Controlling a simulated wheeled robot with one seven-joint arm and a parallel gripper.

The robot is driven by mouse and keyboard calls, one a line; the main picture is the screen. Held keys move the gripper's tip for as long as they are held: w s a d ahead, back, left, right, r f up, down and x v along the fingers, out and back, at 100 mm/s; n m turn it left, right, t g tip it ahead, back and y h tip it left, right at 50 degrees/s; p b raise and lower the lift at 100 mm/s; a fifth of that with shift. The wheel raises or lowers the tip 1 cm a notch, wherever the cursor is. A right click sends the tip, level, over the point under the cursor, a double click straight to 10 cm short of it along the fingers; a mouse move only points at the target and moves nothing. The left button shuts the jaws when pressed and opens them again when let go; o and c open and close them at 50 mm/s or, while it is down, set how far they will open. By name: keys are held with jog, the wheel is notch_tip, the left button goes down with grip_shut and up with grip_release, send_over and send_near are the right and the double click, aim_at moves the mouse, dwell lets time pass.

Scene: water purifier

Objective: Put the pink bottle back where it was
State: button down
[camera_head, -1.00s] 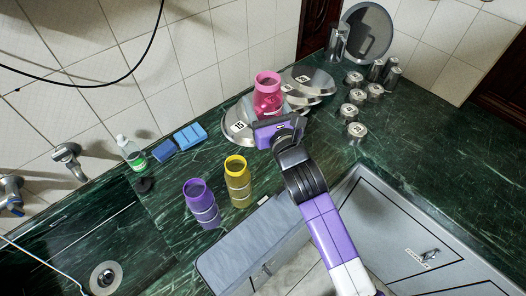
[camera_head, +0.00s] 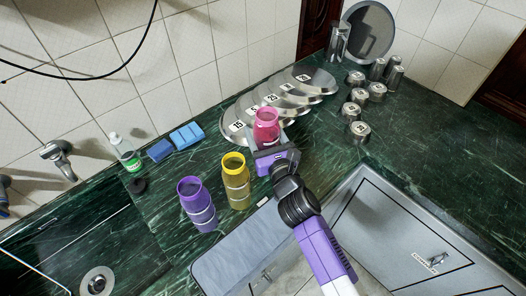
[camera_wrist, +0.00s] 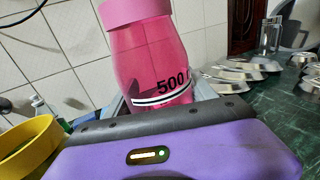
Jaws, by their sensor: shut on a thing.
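The pink bottle (camera_head: 266,126) is upright, held in my gripper (camera_head: 268,146), just to the right of the yellow bottle (camera_head: 236,181) in the head view. In the wrist view the pink bottle (camera_wrist: 160,60) stands between the fingers with its "500" marking showing. Its base is hidden by my gripper, so I cannot tell whether it touches the counter. The yellow bottle and the purple bottle (camera_head: 196,203) stand side by side on the green counter. The yellow bottle's rim (camera_wrist: 28,140) shows at the left of the wrist view.
A row of overlapping numbered metal discs (camera_head: 318,78) lies behind the pink bottle. Several metal weights (camera_head: 357,131) stand to the right. Blue sponges (camera_head: 187,135) and a soap bottle (camera_head: 124,153) are at the left, near the sink.

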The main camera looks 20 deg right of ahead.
jog(key=shift+f+b, duration=2.55)
jog(key=shift+f, duration=0.65)
jog(key=shift+r, duration=0.1)
jog(key=shift+c, duration=1.5)
grip_release()
jog(key=shift+f, duration=0.2)
jog(key=shift+r, duration=0.25)
jog(key=shift+s+a+f, duration=0.1)
jog(key=shift+s+a, duration=0.05)
jog(key=shift+s, duration=1.85)
jog(key=shift+s+a+r, duration=0.1)
jog(key=shift+s+a, duration=0.05)
jog(key=shift+s, duration=1.85)
jog(key=shift+s+a+f, duration=0.1)
jog(key=shift+s+a, duration=0.05)
jog(key=shift+s, duration=1.85)
